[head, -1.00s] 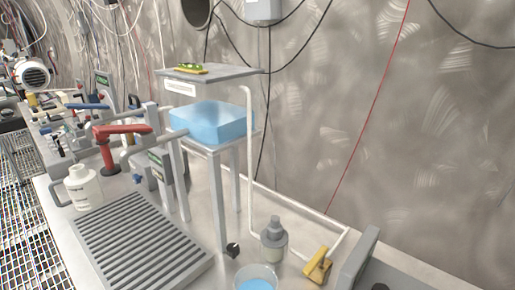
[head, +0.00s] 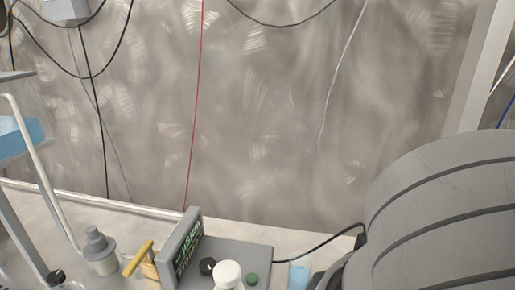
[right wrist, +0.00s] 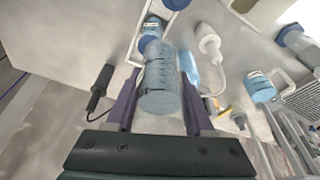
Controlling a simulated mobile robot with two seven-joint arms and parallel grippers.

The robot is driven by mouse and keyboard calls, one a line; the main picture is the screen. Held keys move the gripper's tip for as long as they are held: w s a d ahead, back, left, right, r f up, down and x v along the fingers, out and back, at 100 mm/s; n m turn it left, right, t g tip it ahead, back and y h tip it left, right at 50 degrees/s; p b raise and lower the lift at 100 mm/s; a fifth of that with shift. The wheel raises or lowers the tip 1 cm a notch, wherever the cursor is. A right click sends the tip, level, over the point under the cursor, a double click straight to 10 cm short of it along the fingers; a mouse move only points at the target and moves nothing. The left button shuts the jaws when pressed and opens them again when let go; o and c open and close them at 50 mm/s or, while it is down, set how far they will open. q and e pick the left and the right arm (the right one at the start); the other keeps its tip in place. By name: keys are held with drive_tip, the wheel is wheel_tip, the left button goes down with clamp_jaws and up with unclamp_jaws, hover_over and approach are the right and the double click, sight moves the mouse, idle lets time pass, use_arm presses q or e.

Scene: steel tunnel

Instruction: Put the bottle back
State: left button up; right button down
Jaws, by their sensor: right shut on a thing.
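In the right wrist view my right gripper (right wrist: 156,92) has its purple fingers shut on a clear, graduated bottle (right wrist: 160,78) with a bluish tint. A blue ring, perhaps its cap, shows at the far end. Beyond it is another bottle (right wrist: 153,27) with a blue and white label, beside a white-rimmed frame (right wrist: 135,50). I cannot tell whether the held bottle touches anything. In the head view a large grey ribbed part, probably my right arm, fills the right side and hides the gripper and bottle. My left gripper is in neither current view.
In the head view a grey device with a lit display (head: 186,250) stands on the bench, with a white-topped item (head: 228,273) in front. A yellow-handled valve (head: 140,258) and grey-capped jar (head: 98,250) are to its left.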

drive_tip(key=w+d+r+b, duration=0.2)
drive_tip(key=w+d+b, duration=0.2)
drive_tip(key=w+b, duration=0.65)
use_arm(q)
wheel_tip(320, 180, down, 12)
drive_tip(key=shift+a+f+b, duration=0.1)
drive_tip(key=shift+f+b, duration=0.1)
drive_tip(key=shift+b, duration=0.3)
use_arm(e)
drive_tip(key=x, duration=0.5)
drive_tip(key=s+x, duration=0.1)
drive_tip(key=x, duration=0.4)
drive_tip(key=s+x, duration=0.1)
drive_tip(key=x, duration=0.4)
drive_tip(key=shift+s+d+f, duration=0.15)
drive_tip(key=shift+d+f, duration=0.15)
drive_tip(key=shift+d, duration=0.05)
use_arm(q)
drive_tip(key=shift+f+b, duration=0.6)
use_arm(e)
wheel_tip(320, 180, down, 4)
drive_tip(key=shift+r, duration=0.1)
use_arm(q)
drive_tip(key=shift+a, duration=0.1)
use_arm(e)
drive_tip(key=shift+f, duration=0.3)
drive_tip(key=shift+c, duration=1.4)
unclamp_jaws()
